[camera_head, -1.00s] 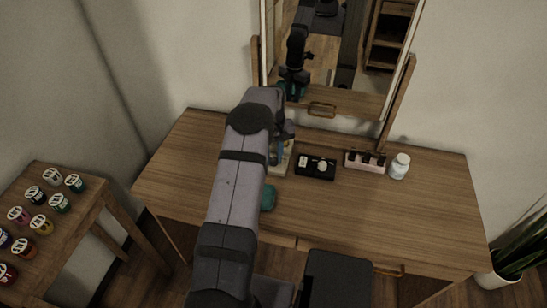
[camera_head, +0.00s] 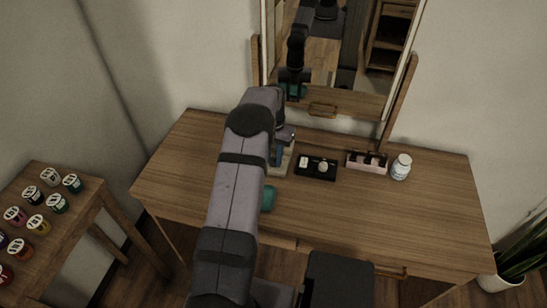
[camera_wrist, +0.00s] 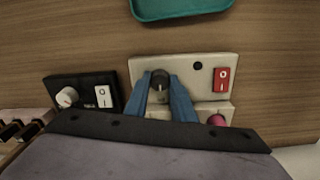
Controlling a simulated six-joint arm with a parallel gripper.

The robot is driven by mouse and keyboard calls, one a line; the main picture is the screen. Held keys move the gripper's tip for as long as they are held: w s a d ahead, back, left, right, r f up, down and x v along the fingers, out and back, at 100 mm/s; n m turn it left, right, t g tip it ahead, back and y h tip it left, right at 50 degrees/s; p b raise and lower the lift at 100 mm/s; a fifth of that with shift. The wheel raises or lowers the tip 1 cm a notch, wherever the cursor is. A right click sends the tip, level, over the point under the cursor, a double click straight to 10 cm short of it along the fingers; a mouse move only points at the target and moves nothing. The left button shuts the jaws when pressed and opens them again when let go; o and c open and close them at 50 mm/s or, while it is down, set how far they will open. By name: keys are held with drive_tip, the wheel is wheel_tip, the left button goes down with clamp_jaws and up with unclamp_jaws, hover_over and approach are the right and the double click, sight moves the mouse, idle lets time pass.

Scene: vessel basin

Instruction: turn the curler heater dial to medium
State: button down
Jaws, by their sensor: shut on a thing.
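In the wrist view a cream control box (camera_wrist: 215,72) carries a dark round dial (camera_wrist: 160,76), a red rocker switch (camera_wrist: 222,79) and a small black spot. My gripper (camera_wrist: 160,90) has blue fingers on both sides of the dark dial and is shut on it. The dial's markings and pointer are too small or hidden to read. A black box (camera_wrist: 77,83) beside it has a white dial (camera_wrist: 67,97) and a white switch (camera_wrist: 103,96). It also shows in the head view (camera_head: 316,176). In the head view my arm hides part of the cream box (camera_head: 287,161).
A teal tray (camera_wrist: 180,8) lies near the cream box. A pinkish rack (camera_head: 366,168) and a white bottle (camera_head: 401,167) stand right of the black box. A mirror (camera_head: 335,50) rises behind. The table's right side is clear. Several jars (camera_head: 37,224) stand on a side table.

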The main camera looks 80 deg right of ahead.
sight(274, 160)
idle(0.4)
drive_tip(key=c, duration=1.5)
unclamp_jaws()
drive_tip(key=shift+r+b, duration=0.85)
drive_tip(key=shift+r, duration=2.85)
